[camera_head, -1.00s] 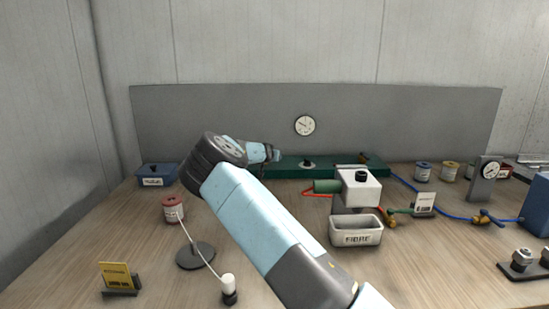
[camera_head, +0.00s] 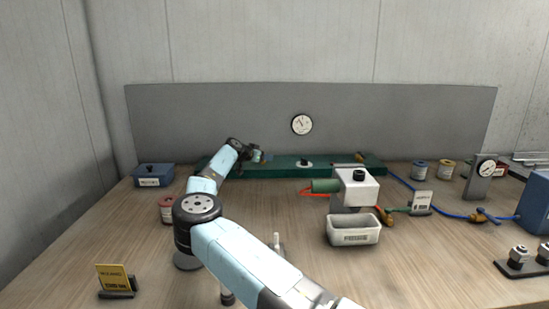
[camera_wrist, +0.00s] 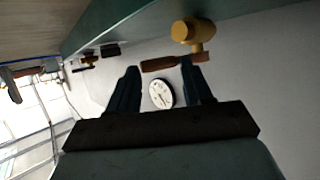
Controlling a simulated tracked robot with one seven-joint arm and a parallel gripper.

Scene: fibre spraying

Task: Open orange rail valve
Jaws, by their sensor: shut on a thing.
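A green rail (camera_head: 220,171) lies along the foot of the grey back panel. In the wrist view, the valve has a yellow-brass body (camera_wrist: 193,33) under the green rail (camera_wrist: 130,22) and an orange-brown lever (camera_wrist: 160,64). My gripper (camera_wrist: 163,76) is shut on this lever; its two dark fingers stand on the lever's near side, with a gap between them. In the head view, my gripper (camera_head: 262,157) is at the left part of the rail. It mostly hides the valve there.
A round gauge (camera_head: 302,124) hangs on the panel. Another brass fitting (camera_head: 361,156) is at the rail's right end. A white box (camera_head: 357,188) with a green cylinder and a white bin (camera_head: 353,236) stand right of my arm. A red spool (camera_head: 166,209) and blue box (camera_head: 153,175) are left.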

